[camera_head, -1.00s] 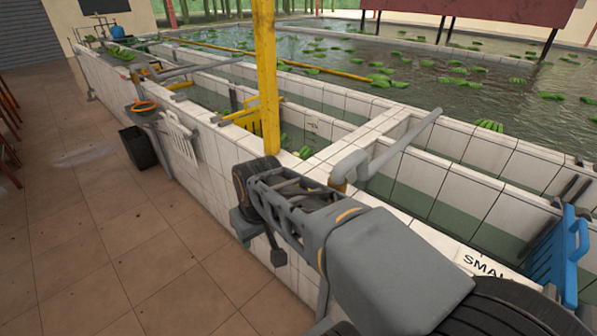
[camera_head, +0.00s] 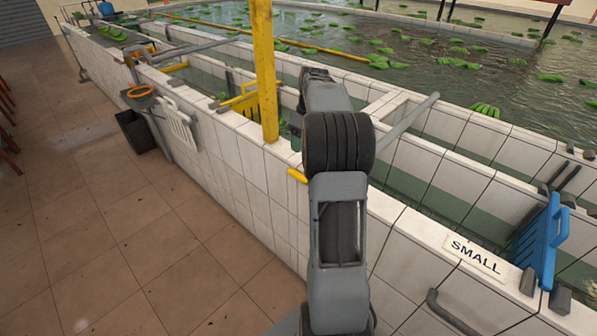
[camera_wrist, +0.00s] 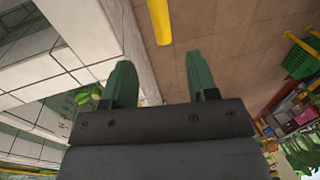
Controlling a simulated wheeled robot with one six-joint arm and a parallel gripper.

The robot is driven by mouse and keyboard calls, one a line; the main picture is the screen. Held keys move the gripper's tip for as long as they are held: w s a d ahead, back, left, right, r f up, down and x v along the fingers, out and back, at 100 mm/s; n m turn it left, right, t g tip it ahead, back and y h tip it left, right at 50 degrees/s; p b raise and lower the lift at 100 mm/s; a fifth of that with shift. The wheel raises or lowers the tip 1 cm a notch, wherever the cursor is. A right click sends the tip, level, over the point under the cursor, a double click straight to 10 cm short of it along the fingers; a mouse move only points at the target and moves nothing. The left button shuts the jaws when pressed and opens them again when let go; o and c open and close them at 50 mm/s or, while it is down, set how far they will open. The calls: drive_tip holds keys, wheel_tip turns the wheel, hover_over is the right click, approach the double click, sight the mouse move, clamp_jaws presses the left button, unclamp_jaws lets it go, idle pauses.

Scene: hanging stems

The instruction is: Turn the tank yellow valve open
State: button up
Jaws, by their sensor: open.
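A yellow handle (camera_head: 297,175), which looks like the valve, sticks out at the tank wall's edge, left of my arm in the head view. The rest of the valve is hidden behind my arm. In the wrist view a rounded yellow bar (camera_wrist: 160,20), apparently this handle, lies ahead of the gap between my fingertips, not touching them. My gripper (camera_wrist: 160,77) is open and empty, its two green fingers spread. In the head view my fingers are hidden or too small to make out. The white-tiled tank (camera_head: 405,235) runs diagonally across the head view.
A yellow post (camera_head: 263,70) stands on the tank wall left of my arm. A grey pipe (camera_head: 412,115) crosses the channel at right. A blue rack (camera_head: 540,243) and a SMALL sign (camera_head: 474,255) are at right. A black bin (camera_head: 136,131) stands left; the tiled floor is mostly clear.

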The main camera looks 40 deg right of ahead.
sight(299, 172)
drive_tip(key=f, duration=0.3)
drive_tip(key=a+f, duration=0.1)
drive_tip(key=f, duration=0.3)
drive_tip(key=a+f, duration=0.1)
drive_tip(key=f, duration=0.2)
drive_tip(key=shift+s+f+p, duration=0.2)
drive_tip(key=shift+f+p, duration=0.1)
drive_tip(key=shift+p, duration=0.1)
clamp_jaws()
